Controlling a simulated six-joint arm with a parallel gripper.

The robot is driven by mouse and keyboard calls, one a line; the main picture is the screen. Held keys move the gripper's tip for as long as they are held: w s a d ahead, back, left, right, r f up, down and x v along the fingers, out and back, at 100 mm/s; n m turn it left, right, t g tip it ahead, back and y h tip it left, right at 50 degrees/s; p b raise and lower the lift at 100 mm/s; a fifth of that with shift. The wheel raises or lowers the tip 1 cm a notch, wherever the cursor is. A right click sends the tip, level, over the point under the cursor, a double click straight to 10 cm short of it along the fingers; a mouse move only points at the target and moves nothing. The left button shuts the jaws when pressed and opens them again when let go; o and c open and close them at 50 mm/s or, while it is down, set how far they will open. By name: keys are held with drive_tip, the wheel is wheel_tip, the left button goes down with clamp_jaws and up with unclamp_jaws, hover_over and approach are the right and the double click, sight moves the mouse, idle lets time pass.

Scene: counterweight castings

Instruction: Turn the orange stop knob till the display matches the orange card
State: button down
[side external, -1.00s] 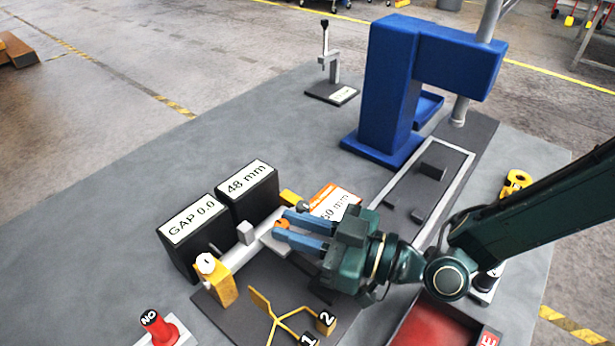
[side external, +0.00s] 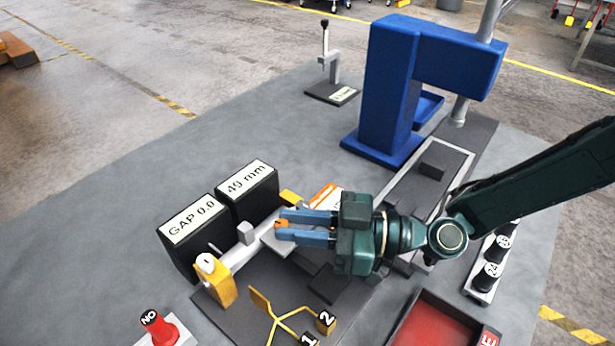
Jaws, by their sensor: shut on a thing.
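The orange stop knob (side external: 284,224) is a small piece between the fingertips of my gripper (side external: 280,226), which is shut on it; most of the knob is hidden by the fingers. The black display box (side external: 262,195) behind it reads 49 mm. The orange-edged card (side external: 326,193) is right of the knob, and my gripper covers most of its figures.
A second black box (side external: 188,232) reads GAP 0.0. A yellow block with a white knob (side external: 206,263) ends the grey rail. Yellow forked bars (side external: 276,312) marked 1 and 2, a red NO button (side external: 163,328), and a red tray (side external: 430,325) are in front. A blue press (side external: 390,90) stands behind.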

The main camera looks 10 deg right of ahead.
drive_tip(key=c, duration=1.6)
unclamp_jaws()
drive_tip(key=shift+s+m+t+h, duration=0.2)
drive_tip(key=shift+m+t+h, duration=0.2)
drive_tip(key=shift+m+t, duration=0.6)
drive_tip(key=shift+s+a+m+t+h, duration=0.1)
drive_tip(key=shift+m+t+h, duration=0.2)
drive_tip(key=shift+t, duration=0.6)
drive_tip(key=shift+t, duration=0.3)
